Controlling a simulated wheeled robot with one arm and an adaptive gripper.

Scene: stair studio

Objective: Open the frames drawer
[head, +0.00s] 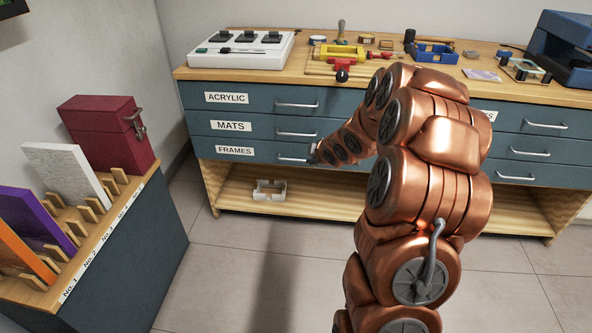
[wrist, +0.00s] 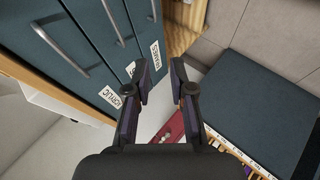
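The frames drawer (head: 262,151) is the lowest of three blue-grey drawers at the left of the workbench. It is closed, flush with the drawers above. Its metal bar handle (head: 292,159) is partly hidden at its right end by my gripper (head: 314,157). In the wrist view, my gripper (wrist: 160,68) is open and empty, with a gap between its two dark fingers. The FRAMES label (wrist: 155,55) shows just behind the left fingertip. The drawer's handle (wrist: 154,9) is at the top edge, apart from the fingertips in that picture.
The MATS drawer (head: 270,128) and ACRYLIC drawer (head: 262,94) above are closed. An open shelf (head: 315,198) below holds a small white tray (head: 270,189). A rack cabinet (head: 125,265) with a red box (head: 105,135) stands at left. Clear floor (head: 225,270) lies between.

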